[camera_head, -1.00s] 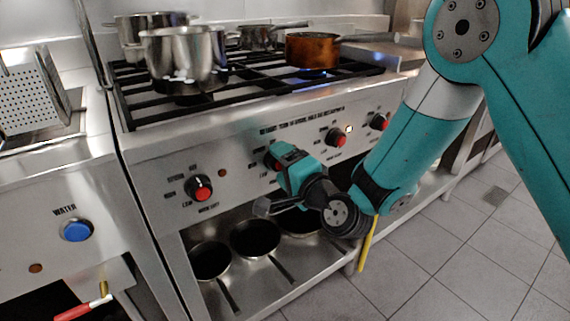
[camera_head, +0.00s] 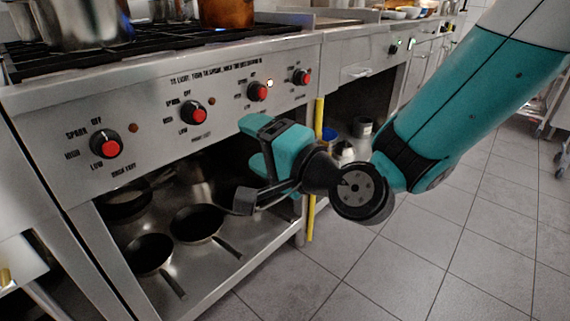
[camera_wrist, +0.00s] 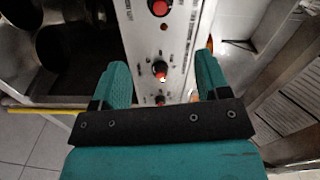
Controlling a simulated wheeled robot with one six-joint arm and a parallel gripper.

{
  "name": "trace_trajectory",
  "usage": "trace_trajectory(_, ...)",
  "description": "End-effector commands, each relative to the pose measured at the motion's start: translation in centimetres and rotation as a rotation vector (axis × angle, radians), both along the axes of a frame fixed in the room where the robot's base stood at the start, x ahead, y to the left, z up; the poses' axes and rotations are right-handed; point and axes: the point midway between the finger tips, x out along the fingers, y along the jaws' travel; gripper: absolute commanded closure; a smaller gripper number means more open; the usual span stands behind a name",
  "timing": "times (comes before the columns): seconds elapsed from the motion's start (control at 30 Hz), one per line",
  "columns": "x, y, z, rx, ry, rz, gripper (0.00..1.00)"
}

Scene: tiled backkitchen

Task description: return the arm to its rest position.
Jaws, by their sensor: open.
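My gripper (camera_head: 254,143) is teal and black and hangs in front of the stove's steel control panel (camera_head: 60,114) in the head view. In the wrist view my gripper (camera_wrist: 160,82) shows two teal fingers wide apart, with nothing between them. Past the fingers are the panel and a red-marked black knob (camera_wrist: 160,70). My arm comes in from the upper right of the head view. I cannot tell whether the fingers touch the panel.
Several pans, one of them a dark pan (camera_head: 197,222), sit on the lower shelf (camera_head: 262,246). A copper pot (camera_head: 226,12) stands on the burners. A yellow pipe (camera_head: 314,170) runs down beside the stove. Tiled floor (camera_head: 400,262) to the right is clear.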

Motion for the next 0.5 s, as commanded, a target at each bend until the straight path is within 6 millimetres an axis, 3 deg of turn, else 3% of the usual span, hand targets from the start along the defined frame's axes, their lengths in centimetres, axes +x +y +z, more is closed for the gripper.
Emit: trace_trajectory(0.5, -0.51, -0.45, 0.15, -0.019, -0.002, 0.016, 0.31)
